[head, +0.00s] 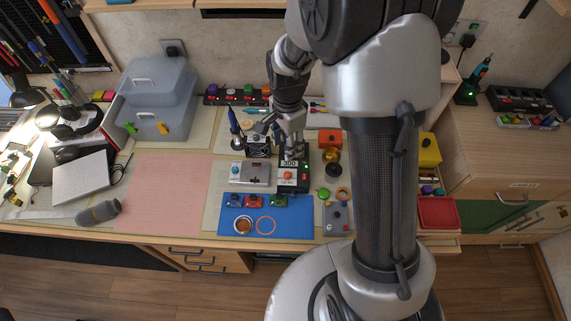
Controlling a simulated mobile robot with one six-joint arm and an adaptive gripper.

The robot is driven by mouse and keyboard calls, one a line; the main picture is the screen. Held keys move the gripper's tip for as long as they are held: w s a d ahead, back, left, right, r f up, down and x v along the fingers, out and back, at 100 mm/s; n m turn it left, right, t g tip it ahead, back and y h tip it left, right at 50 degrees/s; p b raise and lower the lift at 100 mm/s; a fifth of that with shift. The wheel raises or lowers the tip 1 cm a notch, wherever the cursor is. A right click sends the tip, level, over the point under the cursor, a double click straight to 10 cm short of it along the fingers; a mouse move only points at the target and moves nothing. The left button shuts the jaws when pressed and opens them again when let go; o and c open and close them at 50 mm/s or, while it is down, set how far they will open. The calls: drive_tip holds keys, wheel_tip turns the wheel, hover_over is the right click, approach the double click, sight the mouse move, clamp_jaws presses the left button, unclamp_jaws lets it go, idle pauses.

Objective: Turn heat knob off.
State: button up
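A black station (293,185) with a display reading about 300 stands on the workbench, near the middle of the head view. A small red knob (288,175) sits on its pale front panel below the display; it looks like the heat knob, but its pointer is too small to read. A green light (307,165) shows at the station's right side. My gripper (292,153) points down over the back of the station, just behind the display. Its fingers are small and partly merged with the station, so contact and opening cannot be told.
A grey device (250,174) with small knobs stands close left of the station. A soldering iron holder (236,138) is behind it. A blue mat (268,228) with small boards and rings lies in front. A pink mat (165,195) at left is clear. My arm hides part of the right side.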

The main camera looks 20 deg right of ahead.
sight(287, 174)
wheel_tip(287, 174, down, 15)
drive_tip(key=b, duration=0.4)
drive_tip(key=shift+f, duration=0.15)
clamp_jaws()
idle(0.3)
